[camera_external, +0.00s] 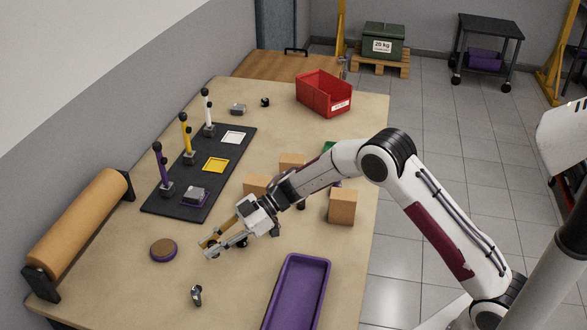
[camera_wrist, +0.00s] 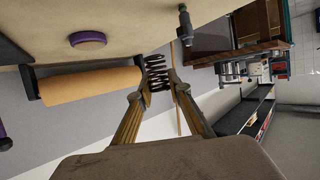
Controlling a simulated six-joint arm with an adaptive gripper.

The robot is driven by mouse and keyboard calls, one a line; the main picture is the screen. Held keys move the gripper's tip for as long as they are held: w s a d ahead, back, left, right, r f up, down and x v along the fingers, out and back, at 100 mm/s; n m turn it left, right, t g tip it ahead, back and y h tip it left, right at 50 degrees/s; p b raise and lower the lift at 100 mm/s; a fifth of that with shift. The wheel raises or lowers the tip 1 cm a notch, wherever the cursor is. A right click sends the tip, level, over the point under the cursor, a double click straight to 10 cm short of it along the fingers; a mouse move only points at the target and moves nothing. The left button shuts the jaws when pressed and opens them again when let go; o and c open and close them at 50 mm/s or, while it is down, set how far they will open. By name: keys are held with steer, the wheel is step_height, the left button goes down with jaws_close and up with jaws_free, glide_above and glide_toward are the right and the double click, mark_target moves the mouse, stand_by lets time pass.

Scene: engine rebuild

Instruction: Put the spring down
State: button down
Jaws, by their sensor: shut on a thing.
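My gripper (camera_wrist: 158,86) is shut on a dark coil spring (camera_wrist: 157,70), which sits between the two fingertips in the wrist view. In the external view my gripper (camera_external: 209,247) is over the table (camera_external: 225,285), with its fingers pointing left and down. The spring is too small to make out clearly there. In the wrist view the spring is seen against the floor and wall behind, and I cannot tell its height above the table.
A purple-edged round pad (camera_external: 163,250) and a small metal part (camera_external: 196,295) lie near my gripper. A purple tray (camera_external: 325,275), a dark board (camera_external: 225,165) with three posts, a brown roll (camera_external: 78,225), wooden blocks (camera_external: 342,206) and a red bin (camera_external: 324,97) stand around.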

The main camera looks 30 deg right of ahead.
stand_by(0.4)
step_height(320, 180, up, 6)
steer(key=w+d+m+t+h, duration=0.1)
steer(key=w+d+m+t, duration=0.2)
steer(key=w+d, duration=0.4)
steer(key=w+d+m+t+h, duration=0.1)
steer(key=w+d+m+t, duration=0.1)
steer(key=w+d, duration=0.6)
steer(key=w+d+m+t+h, duration=0.2)
steer(key=w+d+m+t, duration=0.1)
steer(key=w+d, duration=0.5)
steer(key=shift+d+m+t, duration=0.3)
steer(key=shift+d+t, duration=0.2)
steer(key=shift+d, duration=1.15)
steer(key=w+d+m+t+h, duration=0.25)
steer(key=d+m+h, duration=0.25)
steer(key=d, duration=1.4)
steer(key=w+d+m+t+h, duration=0.1)
steer(key=w+d+m+h, duration=0.3)
steer(key=d, duration=1.6)
steer(key=shift+h, duration=0.3)
steer(key=shift+s+d+f, duration=0.1)
steer(key=shift+s+f, duration=0.15)
steer(key=shift+f, duration=1.05)
steer(key=shift+s+f, duration=0.2)
steer(key=shift+f, duration=1.1)
